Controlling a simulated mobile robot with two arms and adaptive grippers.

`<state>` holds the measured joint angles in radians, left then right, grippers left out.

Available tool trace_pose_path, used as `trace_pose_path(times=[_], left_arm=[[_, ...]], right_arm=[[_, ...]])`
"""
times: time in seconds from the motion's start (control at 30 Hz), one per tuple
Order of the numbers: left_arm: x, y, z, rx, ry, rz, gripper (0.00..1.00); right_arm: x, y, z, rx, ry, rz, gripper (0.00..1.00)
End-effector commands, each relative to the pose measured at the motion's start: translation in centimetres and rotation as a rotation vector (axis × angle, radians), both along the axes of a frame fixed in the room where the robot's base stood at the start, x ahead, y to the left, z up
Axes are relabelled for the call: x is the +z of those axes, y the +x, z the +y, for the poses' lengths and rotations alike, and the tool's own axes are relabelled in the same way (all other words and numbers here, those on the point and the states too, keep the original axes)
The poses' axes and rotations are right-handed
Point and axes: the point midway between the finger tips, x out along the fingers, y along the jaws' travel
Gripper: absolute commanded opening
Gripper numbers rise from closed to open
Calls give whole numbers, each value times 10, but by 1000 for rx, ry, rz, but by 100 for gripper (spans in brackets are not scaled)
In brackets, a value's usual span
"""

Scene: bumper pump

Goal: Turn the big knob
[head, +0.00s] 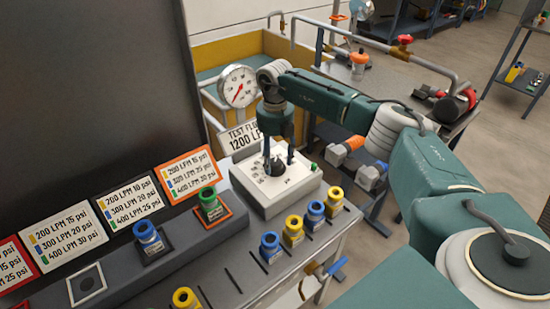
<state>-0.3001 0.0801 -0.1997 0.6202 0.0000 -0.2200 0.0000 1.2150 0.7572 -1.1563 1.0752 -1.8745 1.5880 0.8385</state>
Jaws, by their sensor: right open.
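The big knob (273,166) is a dark round knob on top of a white control box (291,201) with printed marks around it. My right gripper (279,162) points down over the box, with its dark fingers apart on either side of the knob. The fingertips are small here, and I cannot tell whether they touch the knob. My left gripper is not in view.
A pressure gauge (238,86) with a red needle stands behind the box. A green fitting (210,204) and a blue fitting (148,238) sit left of it, below label cards (130,202). Several blue and yellow fittings line the bench front. A pipe (375,45) runs behind my arm.

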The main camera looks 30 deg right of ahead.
Motion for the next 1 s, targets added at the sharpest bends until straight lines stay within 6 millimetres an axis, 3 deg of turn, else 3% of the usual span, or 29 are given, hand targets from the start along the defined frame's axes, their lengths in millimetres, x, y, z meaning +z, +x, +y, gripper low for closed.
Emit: trace_pose_path(times=[0.23, 0.5, 0.7, 1.0], left_arm=[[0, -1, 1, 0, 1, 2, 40], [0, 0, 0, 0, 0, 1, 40], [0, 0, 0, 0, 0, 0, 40], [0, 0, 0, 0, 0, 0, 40]], right_arm=[[19, 1, 0, 1, 1, -3, 55], [76, 1, 0, 0, 0, -5, 55], [108, 1, 0, 0, 1, -3, 55], [120, 0, 0, 0, 0, 0, 55]])
